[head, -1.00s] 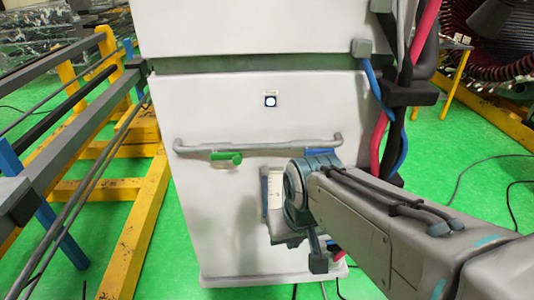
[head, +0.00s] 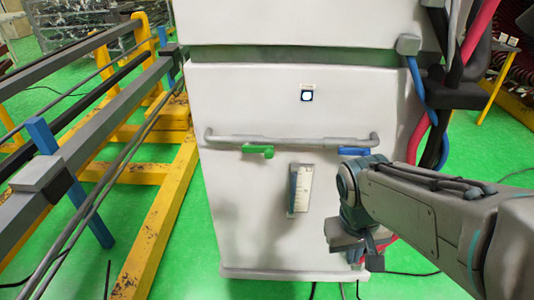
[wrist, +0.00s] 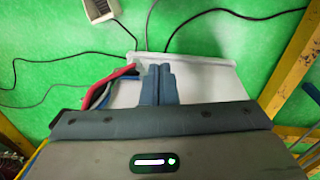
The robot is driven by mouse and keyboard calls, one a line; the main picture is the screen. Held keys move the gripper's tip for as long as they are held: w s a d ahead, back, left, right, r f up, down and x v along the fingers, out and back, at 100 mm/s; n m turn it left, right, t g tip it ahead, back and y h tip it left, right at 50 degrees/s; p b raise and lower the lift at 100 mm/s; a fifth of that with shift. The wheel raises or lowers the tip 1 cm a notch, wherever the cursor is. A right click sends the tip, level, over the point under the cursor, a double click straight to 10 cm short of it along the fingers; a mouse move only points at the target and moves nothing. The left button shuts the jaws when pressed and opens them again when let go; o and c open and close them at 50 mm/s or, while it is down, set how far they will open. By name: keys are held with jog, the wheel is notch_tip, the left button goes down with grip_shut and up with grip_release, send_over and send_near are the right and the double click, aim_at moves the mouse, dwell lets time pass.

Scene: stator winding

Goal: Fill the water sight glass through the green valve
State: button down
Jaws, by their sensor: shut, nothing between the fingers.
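The green valve handle (head: 258,151) sits under the left part of a grey horizontal pipe (head: 300,140) on the white cabinet. It lies along the pipe, pointing sideways. The sight glass (head: 302,189), a pale upright gauge with marks and a blue left side, is below the pipe, right of the green handle. Its level is too small to read. My gripper (head: 376,262) hangs low at the right of the cabinet, apart from the green valve. In the wrist view its fingers (wrist: 157,68) are together with nothing between them.
A blue handle (head: 350,151) is under the pipe's right end, partly behind my arm. A round button (head: 307,96) is above the pipe. Cables (head: 440,120) run down the cabinet's right side. A yellow frame (head: 165,215) stands left. Green floor is open between them.

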aim_at(258, 152)
jog(key=d+f+n+g+h+b, duration=0.1)
jog(key=d+f+n+g+h, duration=0.2)
jog(key=f+h, duration=0.2)
jog(key=w+f+n+t+h+b, duration=0.1)
jog(key=w+n+t+h+b, duration=0.2)
jog(key=w+n+t+h, duration=0.55)
jog(key=w+a+f+n+t+y, duration=0.1)
jog(key=w+a+n+t+y, duration=0.2)
jog(key=a+n+t, duration=0.3)
jog(key=w+a+f+n+t+y+b, duration=0.1)
jog(key=w+a+f+n+t+y, duration=0.1)
jog(key=a+n+t, duration=0.4)
jog(key=w+a+f+n+t+y+b, duration=0.1)
jog(key=a+n+t+y, duration=0.4)
jog(key=a, duration=0.5)
jog(key=w+f+n+t, duration=0.1)
jog(key=w+n+t, duration=0.1)
jog(key=t, duration=0.1)
jog(key=shift+w+a, duration=0.15)
jog(key=shift+w, duration=0.25)
jog(key=shift+y, duration=0.25)
